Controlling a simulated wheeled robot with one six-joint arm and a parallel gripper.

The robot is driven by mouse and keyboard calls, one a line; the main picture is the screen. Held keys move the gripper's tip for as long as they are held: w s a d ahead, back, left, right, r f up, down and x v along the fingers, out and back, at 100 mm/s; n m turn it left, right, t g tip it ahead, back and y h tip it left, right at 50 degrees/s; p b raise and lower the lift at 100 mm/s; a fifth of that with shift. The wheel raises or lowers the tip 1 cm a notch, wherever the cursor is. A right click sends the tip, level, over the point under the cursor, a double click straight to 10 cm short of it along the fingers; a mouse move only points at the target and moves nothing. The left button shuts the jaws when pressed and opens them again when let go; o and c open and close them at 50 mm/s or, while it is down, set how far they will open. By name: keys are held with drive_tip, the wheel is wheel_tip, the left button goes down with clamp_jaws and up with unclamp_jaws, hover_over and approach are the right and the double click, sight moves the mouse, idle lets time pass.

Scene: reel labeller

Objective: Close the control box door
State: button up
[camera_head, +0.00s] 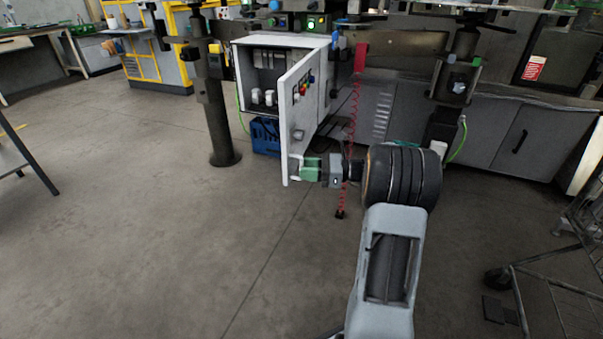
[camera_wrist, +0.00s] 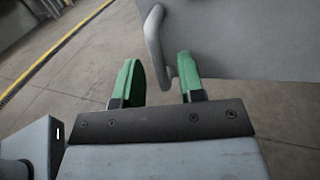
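The control box (camera_head: 237,85) is a white cabinet below the machine frame, open at the front. Its white door (camera_head: 306,108) is hinged at the right and swung well out toward me. Coloured buttons show on the door's face. My gripper (camera_head: 301,168) is at the lower part of the door's free edge. In the wrist view, its green fingers (camera_wrist: 158,80) are apart. A grey curved handle (camera_wrist: 154,34) on the door panel (camera_wrist: 245,38) reaches down into the gap between the fingers, nearer the right one. I cannot tell whether they touch it.
A blue crate (camera_head: 266,137) stands under the box. A dark post (camera_head: 217,120) is left of it. A red coiled cord (camera_head: 354,105) hangs right of the door. A wire cart (camera_head: 560,285) is at the lower right.

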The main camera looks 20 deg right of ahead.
drive_tip(key=shift+x, duration=0.9)
drive_tip(key=shift+c, duration=0.2)
clamp_jaws()
